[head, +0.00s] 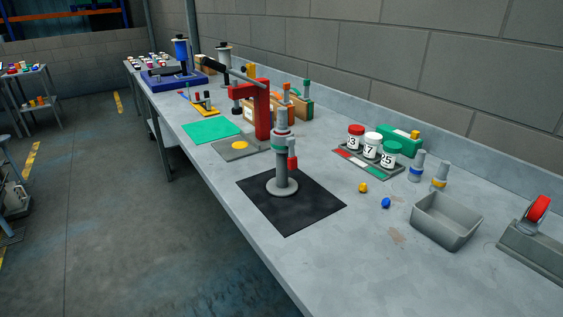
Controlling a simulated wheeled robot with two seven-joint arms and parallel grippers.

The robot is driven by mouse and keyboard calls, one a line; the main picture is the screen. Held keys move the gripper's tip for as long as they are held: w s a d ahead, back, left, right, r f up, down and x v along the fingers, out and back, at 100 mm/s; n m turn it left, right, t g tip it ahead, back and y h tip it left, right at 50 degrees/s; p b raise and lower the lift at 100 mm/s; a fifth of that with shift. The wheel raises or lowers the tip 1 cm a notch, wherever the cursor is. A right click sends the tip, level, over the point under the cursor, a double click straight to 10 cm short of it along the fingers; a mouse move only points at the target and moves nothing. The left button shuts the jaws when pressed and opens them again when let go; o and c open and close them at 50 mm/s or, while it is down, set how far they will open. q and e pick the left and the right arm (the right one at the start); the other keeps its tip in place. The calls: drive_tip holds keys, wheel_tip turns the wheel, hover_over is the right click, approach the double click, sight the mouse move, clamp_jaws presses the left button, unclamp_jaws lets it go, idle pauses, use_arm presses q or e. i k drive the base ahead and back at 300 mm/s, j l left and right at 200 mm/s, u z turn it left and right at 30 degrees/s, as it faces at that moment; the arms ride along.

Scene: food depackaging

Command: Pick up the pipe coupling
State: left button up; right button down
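No part is plainly marked as the pipe coupling, and I cannot tell for sure which it is. A grey upright pipe-like assembly (283,160) with a round base, a green ring and a red side part stands on a black mat (314,219). Two small grey stepped fittings stand to the right, one with a blue band (416,167) and one with a yellow band (439,179). They stand upright on the bench, apart from the assembly. Neither of my grippers is in view.
Numbered bottles (371,147) stand in a rack near the wall. A yellow piece (363,188) and a blue piece (386,203) lie loose. A red press (262,108) stands behind the assembly.

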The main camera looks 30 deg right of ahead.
sight(283, 185)
drive_tip(key=i+j+z, duration=0.8)
drive_tip(key=z, duration=0.15)
drive_tip(key=i+j+z, duration=0.3)
drive_tip(key=j+z, duration=0.15)
drive_tip(key=j, duration=0.15)
